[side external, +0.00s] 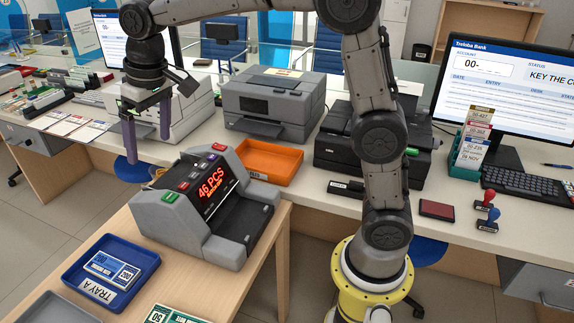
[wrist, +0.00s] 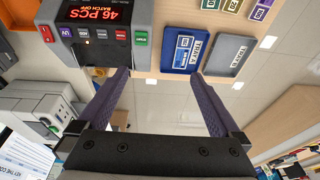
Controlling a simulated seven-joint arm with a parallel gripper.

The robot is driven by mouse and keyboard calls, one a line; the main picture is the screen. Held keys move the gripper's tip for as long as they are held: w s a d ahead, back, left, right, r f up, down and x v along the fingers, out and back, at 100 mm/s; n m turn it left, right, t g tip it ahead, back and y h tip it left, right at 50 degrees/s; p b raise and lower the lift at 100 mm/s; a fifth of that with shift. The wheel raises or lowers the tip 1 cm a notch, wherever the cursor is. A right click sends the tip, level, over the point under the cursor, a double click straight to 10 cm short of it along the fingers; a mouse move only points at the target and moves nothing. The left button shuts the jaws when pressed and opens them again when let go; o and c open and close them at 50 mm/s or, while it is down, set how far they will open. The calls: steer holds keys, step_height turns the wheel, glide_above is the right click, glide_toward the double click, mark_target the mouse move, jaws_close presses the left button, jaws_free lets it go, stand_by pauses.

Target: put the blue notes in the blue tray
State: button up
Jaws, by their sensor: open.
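The blue notes (side external: 112,269) lie flat in the blue tray (side external: 140,252), which is labelled TRAY A and stands at the front left of the wooden table. The notes (wrist: 184,48) and tray (wrist: 192,68) also show in the wrist view, beyond the fingertips. My gripper (side external: 148,128) is open and empty, raised well above and behind the tray, near the long counter. Its two purple fingers (wrist: 156,75) are wide apart in the wrist view, with nothing between them.
A grey note counter (side external: 205,205) reading 46 PCS stands right of the blue tray. A grey tray (side external: 45,308) and green notes (side external: 172,314) lie in front. An orange tray (side external: 268,158), printers and a monitor (side external: 505,90) line the counter behind.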

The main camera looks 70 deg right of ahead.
steer(key=s+d+r+t, duration=0.1)
steer(key=s+d, duration=0.1)
steer(key=s, duration=0.5)
steer(key=s+d+r+t, duration=0.1)
steer(key=s+d, duration=0.2)
steer(key=s, duration=0.5)
steer(key=s+d+f, duration=0.1)
steer(key=s+f, duration=0.2)
steer(key=s, duration=0.3)
steer(key=s+f+t, duration=0.1)
steer(key=s+f, duration=0.2)
steer(key=s, duration=0.4)
steer(key=shift+d, duration=0.4)
